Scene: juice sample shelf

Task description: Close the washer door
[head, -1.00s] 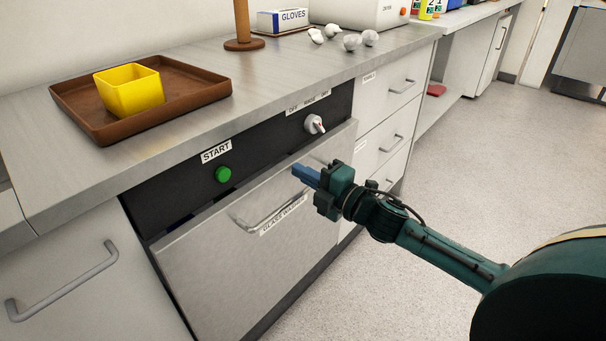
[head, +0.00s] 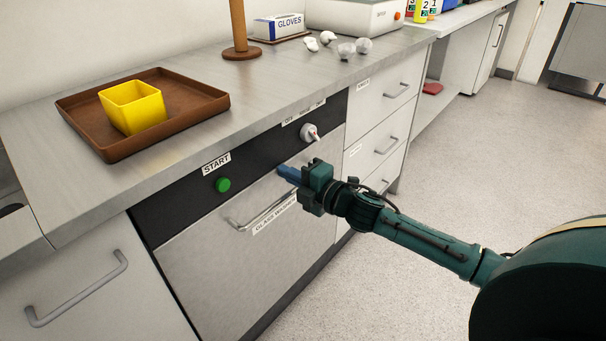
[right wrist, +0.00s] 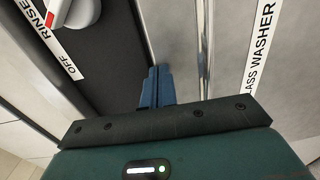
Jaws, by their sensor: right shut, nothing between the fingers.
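The glass washer door (head: 225,270) is a grey steel front with a bar handle (head: 262,212) and a label below it. Its upper edge lies along the black control panel (head: 180,200), with no clear gap in the head view. My right gripper (head: 288,174) is shut and empty, its blue fingertips at the upper part of the door, right of the handle's middle. In the right wrist view the fingertips (right wrist: 156,88) lie between the panel and the handle (right wrist: 204,45), at or very near the door surface. My left gripper is out of view.
The panel has a green start button (head: 223,185) and a knob (head: 309,132). On the counter are a brown tray (head: 75,128) with a yellow cup (head: 135,108), a glove box (head: 279,27) and several small pale items. The floor (head: 480,170) at right is clear.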

